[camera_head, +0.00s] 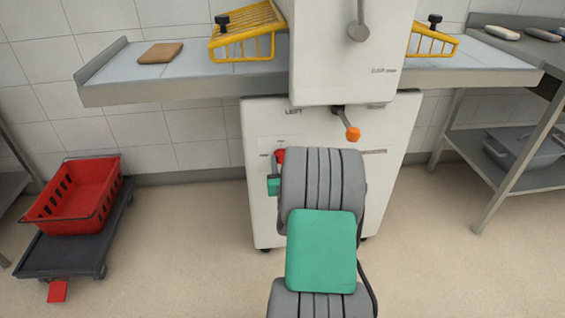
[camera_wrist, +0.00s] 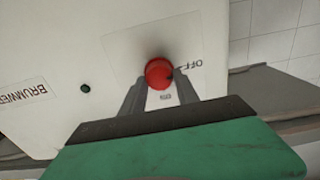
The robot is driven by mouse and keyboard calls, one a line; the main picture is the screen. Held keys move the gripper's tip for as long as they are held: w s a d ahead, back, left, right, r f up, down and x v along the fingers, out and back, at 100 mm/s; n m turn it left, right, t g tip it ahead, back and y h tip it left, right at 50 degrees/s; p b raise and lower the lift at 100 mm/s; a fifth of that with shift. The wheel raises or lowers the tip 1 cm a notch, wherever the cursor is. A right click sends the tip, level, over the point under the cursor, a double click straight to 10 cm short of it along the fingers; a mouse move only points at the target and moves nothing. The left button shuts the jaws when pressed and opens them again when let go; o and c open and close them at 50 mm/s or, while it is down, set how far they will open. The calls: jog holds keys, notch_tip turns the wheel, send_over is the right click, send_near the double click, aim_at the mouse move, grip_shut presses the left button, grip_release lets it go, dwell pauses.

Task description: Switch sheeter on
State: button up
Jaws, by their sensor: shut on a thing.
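The sheeter (camera_head: 330,75) is a white machine with a belt table on each side and a yellow guard over each. Its red rotary switch (camera_wrist: 159,71) is on the front of the lower body, with an "OFF" label beside it in the wrist view. The red switch also shows at the left edge of my arm in the head view (camera_head: 280,154). My gripper (camera_wrist: 161,90) is shut on the red switch, one finger on each side. My arm hides much of the lower front in the head view. Whether the switch has turned cannot be told.
A lever with an orange knob (camera_head: 353,134) sticks out above my arm. A small dark green round part (camera_wrist: 85,88) is beside the switch. A red crate (camera_head: 112,172) on a dark dolly (camera_head: 60,258) stands at left. A steel table (camera_head: 500,200) stands at right.

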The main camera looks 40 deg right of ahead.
grip_shut()
jog(key=shift+m, duration=0.4)
jog(key=shift+s+d+f+m+p, duration=0.1)
jog(key=shift+m+p, duration=1.15)
jog(key=shift+m, duration=3.05)
jog(key=shift+d+f+m+p, duration=0.1)
jog(key=shift+m+p, duration=1.15)
jog(key=shift+m, duration=3.05)
